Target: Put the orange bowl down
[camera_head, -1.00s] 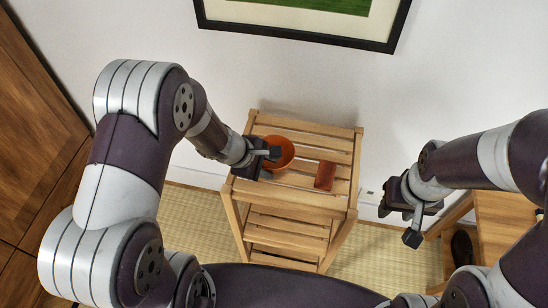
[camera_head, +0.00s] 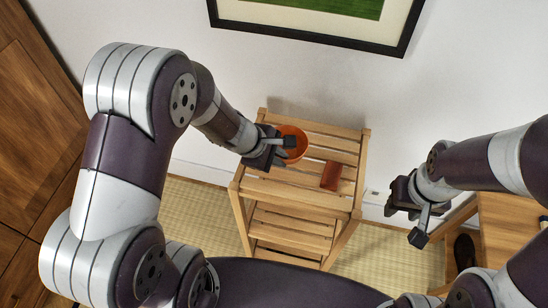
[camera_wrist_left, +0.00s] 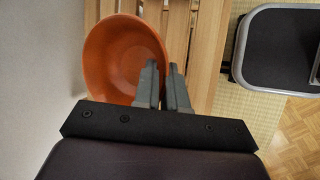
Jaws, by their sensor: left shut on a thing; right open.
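The orange bowl (camera_head: 297,150) is at the top of the wooden slatted shelf (camera_head: 308,198), toward its left back part. My left gripper (camera_head: 288,143) is shut on the bowl's rim. In the left wrist view the bowl (camera_wrist_left: 112,55) opens toward the camera, with the left gripper's fingers (camera_wrist_left: 163,85) pinching its right rim. Whether the bowl's underside touches the slats cannot be told. My right gripper (camera_head: 406,219) is open and empty, right of the shelf.
A reddish-brown block-like object (camera_head: 331,175) lies on the shelf's top, right of the bowl. A wooden table or stool (camera_head: 500,225) stands at the right. The white wall (camera_head: 150,25) is close behind the shelf. A framed picture (camera_head: 310,38) hangs above.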

